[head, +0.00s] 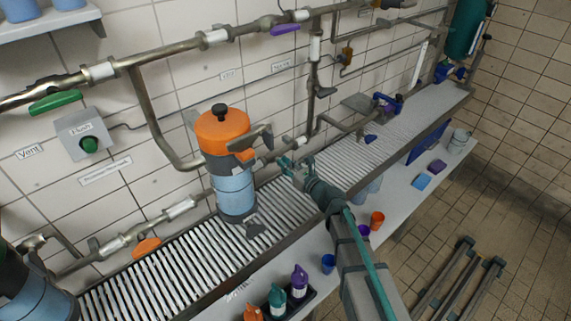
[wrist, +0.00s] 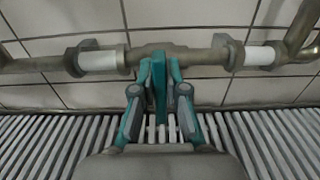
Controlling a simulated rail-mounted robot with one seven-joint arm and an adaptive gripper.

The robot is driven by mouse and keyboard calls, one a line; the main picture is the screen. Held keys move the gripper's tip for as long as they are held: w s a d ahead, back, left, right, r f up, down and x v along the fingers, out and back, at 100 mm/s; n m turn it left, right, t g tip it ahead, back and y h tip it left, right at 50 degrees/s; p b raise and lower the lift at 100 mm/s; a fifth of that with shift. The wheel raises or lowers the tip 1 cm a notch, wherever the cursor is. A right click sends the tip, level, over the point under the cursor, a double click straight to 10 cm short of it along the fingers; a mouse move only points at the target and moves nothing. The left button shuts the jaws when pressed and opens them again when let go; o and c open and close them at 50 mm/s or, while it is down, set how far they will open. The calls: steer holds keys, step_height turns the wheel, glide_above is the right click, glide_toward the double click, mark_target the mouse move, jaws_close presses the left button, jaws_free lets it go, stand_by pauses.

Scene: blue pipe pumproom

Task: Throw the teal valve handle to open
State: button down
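The teal valve handle (wrist: 159,92) is in the middle of the wrist view. It hangs down from the metal valve body on the horizontal pipe (wrist: 190,57), crosswise to that pipe. My gripper (wrist: 160,66) has teal fingers, one on each side of the handle, with narrow gaps seen between them and it. The gripper is open around the handle, not closed on it. In the head view my gripper (head: 297,163) is at the low pipe, right of the orange-and-blue tank; there I cannot tell the handle from the teal fingers.
The orange-topped tank (head: 225,150) stands close left of my gripper. A slatted grate (head: 150,285) runs under the pipes. Bottles (head: 299,282) and cups (head: 377,220) stand on the lower ledge. Other handles, green (head: 55,103) and purple (head: 285,30), sit on the upper pipe.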

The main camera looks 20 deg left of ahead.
steer(key=shift+f+b, duration=0.15)
steer(key=shift+b, duration=0.55)
steer(key=n+b, duration=0.1)
steer(key=b, duration=0.1)
steer(key=n+b, duration=0.2)
steer(key=b, duration=0.1)
steer(key=shift+s+f, duration=0.2)
steer(key=shift+f, duration=0.1)
steer(key=n+b, duration=0.3)
steer(key=b, duration=0.2)
steer(key=n+b, duration=0.3)
steer(key=b, duration=0.2)
steer(key=shift+s+a+f+b, duration=0.15)
steer(key=shift+s+a+b, duration=0.05)
steer(key=shift+b, duration=0.1)
steer(key=n+b, duration=0.2)
steer(key=b, duration=0.2)
steer(key=n+b, duration=0.3)
steer(key=b, duration=0.1)
steer(key=shift+s+a+f+n, duration=0.1)
steer(key=shift+f+n, duration=0.1)
steer(key=shift+n, duration=0.1)
steer(key=n+b, duration=0.3)
steer(key=b, duration=0.1)
steer(key=shift+n, duration=0.3)
steer(key=shift+r, duration=0.1)
steer(key=c, duration=1.2)
jaws_free()
steer(key=shift+s, duration=0.1)
